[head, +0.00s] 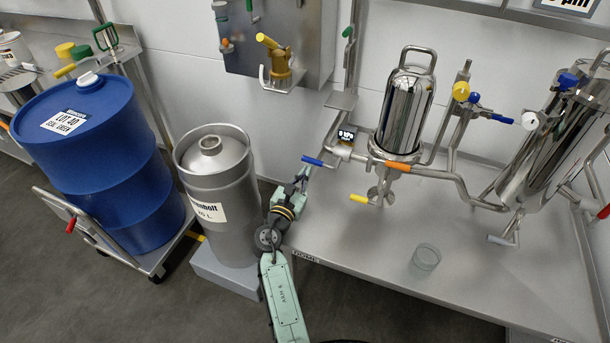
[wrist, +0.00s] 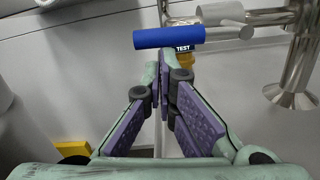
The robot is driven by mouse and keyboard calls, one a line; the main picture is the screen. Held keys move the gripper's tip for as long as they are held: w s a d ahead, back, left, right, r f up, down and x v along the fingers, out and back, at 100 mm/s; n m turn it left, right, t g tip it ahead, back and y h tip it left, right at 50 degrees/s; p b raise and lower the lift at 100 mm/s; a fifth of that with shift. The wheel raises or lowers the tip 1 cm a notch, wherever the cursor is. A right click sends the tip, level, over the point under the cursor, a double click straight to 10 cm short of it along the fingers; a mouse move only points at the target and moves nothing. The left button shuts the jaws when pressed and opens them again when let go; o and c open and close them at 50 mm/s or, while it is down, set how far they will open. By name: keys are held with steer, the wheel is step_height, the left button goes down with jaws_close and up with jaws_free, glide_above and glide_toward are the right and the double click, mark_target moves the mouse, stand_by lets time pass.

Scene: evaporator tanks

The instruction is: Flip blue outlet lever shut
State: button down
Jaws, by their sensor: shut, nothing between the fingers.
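The blue lever (head: 318,162) sticks out to the left from the pipework beside the polished steel vessel (head: 405,110), above the steel bench. In the wrist view the blue lever grip (wrist: 168,38) lies nearly level across the picture, just beyond my fingertips, with a metal stem running right to a pipe. My gripper (head: 303,174) is just below the lever in the head view. In the wrist view my gripper (wrist: 160,68) has its purple-padded fingers together at the tips with nothing between them. I cannot tell whether the tips touch the lever. A small "TEST" tag shows below the grip.
A yellow lever (head: 360,199) sits lower right of the blue one, and an orange grip (head: 398,166) is on the pipe. A clear beaker (head: 426,257) stands on the bench (head: 350,235). A steel keg (head: 214,170) and blue drum (head: 95,150) stand left.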

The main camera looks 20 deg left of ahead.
mark_target(307, 160)
step_height(307, 160, up, 3)
steer(key=m, duration=0.4)
steer(key=shift+a+r, duration=0.15)
steer(key=shift+r, duration=0.05)
steer(key=r+m, duration=0.1)
steer(key=m, duration=0.1)
steer(key=d+r+m, duration=0.1)
steer(key=r+m, duration=0.1)
steer(key=m, duration=0.1)
steer(key=shift+h, duration=0.3)
steer(key=shift+d+r+m+g+b, duration=0.1)
steer(key=shift+d+r+m+b, duration=0.1)
steer(key=shift+d+r+m, duration=0.85)
steer(key=shift+d+r+m+g+b, duration=0.1)
steer(key=shift+d+r+m+b, duration=0.2)
steer(key=shift+m, duration=1.4)
steer(key=shift+d+r+m+g+b, duration=0.15)
steer(key=shift+d+r+m, duration=0.55)
steer(key=shift+m, duration=0.65)
steer(key=shift+d, duration=0.1)
steer(key=shift+s, duration=0.2)
